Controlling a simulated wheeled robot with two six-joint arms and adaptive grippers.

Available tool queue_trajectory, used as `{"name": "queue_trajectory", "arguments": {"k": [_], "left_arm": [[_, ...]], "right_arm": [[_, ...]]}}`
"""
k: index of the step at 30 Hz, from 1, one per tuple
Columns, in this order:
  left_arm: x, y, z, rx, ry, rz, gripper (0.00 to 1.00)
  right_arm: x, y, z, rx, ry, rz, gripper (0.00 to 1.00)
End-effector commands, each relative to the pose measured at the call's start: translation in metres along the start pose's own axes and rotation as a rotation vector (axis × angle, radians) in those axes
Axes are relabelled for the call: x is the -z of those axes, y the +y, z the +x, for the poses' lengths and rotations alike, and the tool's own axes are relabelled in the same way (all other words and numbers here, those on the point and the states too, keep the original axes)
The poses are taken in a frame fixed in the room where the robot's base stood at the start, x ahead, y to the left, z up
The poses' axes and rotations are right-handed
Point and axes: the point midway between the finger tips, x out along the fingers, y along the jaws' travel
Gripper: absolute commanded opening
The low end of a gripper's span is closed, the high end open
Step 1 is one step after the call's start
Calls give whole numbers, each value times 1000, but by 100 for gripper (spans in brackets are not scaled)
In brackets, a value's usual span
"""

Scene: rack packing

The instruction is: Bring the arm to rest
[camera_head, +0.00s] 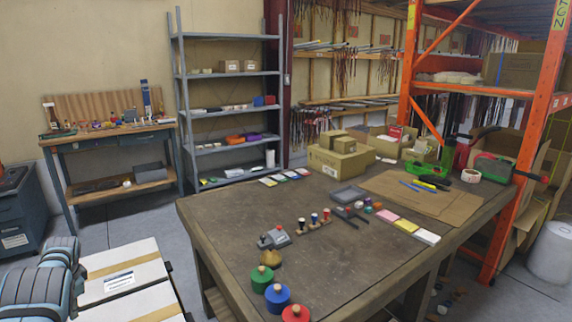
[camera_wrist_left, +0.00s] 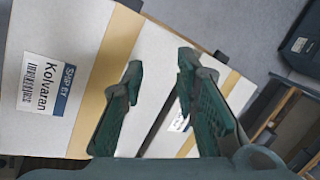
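My left gripper (camera_wrist_left: 160,66) shows in the left wrist view with its two dark green fingers apart and nothing between them. Behind the fingers are white boxes with tan tape; one white box (camera_wrist_left: 55,25) carries a label reading "Kolvaran". The gap between the fingertips and the boxes is hard to judge. In the head view, part of my left arm (camera_head: 50,283) is at the lower left, beside the white boxes (camera_head: 122,258); its fingers cannot be made out there. My right arm and gripper are not in view.
A brown workbench (camera_head: 225,225) holds colored round weights, stamps, cards and cartons (camera_head: 341,161). A grey shelf rack (camera_head: 225,75) and a small side bench (camera_head: 110,130) stand behind. An orange rack post (camera_head: 535,120) rises at the right. Grey floor lies between bench and boxes.

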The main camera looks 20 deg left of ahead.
Motion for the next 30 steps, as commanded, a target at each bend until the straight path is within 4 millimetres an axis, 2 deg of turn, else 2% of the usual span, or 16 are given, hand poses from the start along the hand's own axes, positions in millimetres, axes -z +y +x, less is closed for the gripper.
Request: {"name": "queue_trajectory", "arguments": {"k": [1,3,6,11,14,15,16,18,20,23,26,29,30], "left_arm": [[-27,-6,31,101,-62,-12,28],[-60,-17,67,255,-100,-20,28],[-99,-25,103,420,-89,13,28],[-147,-16,141,535,4,107,28],[-160,-4,155,549,109,180,28],[-164,3,159,545,177,114,28],[-168,11,163,527,195,207,28],[-159,51,182,463,227,212,28],[-165,84,198,414,224,192,28],[-176,142,222,328,220,158,28],[-184,212,242,229,218,123,28],[-190,300,257,111,217,81,28],[-193,340,261,57,216,61,28]], "right_arm": [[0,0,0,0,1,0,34],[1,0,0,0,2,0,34],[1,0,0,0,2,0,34],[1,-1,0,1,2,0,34],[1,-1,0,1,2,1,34],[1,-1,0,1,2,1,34],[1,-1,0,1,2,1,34],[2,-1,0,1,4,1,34],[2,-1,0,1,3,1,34],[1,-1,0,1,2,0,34],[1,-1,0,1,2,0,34],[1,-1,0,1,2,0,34],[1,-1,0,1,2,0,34]]}}
